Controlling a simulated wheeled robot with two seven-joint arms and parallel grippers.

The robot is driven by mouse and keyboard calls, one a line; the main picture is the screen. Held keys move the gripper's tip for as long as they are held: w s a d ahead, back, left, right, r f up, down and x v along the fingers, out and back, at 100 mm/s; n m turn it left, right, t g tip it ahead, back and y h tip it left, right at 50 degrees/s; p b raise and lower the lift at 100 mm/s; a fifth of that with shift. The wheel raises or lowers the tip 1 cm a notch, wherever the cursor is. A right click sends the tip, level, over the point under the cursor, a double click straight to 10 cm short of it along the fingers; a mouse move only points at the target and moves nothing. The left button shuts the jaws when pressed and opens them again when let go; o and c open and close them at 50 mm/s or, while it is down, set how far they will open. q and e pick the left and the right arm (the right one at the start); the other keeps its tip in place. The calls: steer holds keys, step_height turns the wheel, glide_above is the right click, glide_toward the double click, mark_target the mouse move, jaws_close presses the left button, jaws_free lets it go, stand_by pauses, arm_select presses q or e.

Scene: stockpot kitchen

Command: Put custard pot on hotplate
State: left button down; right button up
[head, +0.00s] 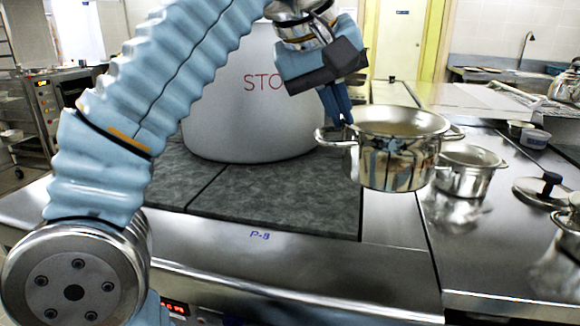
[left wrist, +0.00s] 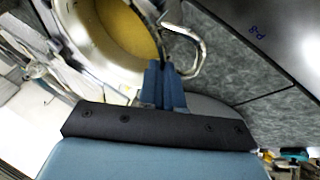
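The custard pot (head: 398,165) is a shiny steel pot with two side handles. In the left wrist view its inside shows yellow custard (left wrist: 126,28). My left gripper (head: 346,118) reaches down to the pot's left handle (head: 332,137). The pot appears held above the counter, over the right edge of the hotplate. The hotplate (head: 285,195) is a dark grey, stone-like surface with P-8 written in front of it. My right gripper is not in view.
A large stockpot (head: 235,110) marked "STO" stands on the back of the hotplate. A smaller steel pot (head: 468,178) and a lid (head: 543,192) are on the steel counter at right. The front of the hotplate is clear.

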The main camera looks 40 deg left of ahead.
arm_select(q)
steer(key=w+a+f+b, duration=0.2)
steer(key=w+a+f, duration=0.2)
steer(key=a+f, duration=0.8)
steer(key=shift+w+a+f, duration=0.15)
steer(key=shift+a+f, duration=0.15)
steer(key=shift+f, duration=0.1)
steer(key=c, duration=1.7)
jaws_free()
steer(key=shift+f, duration=0.1)
steer(key=o, duration=0.4)
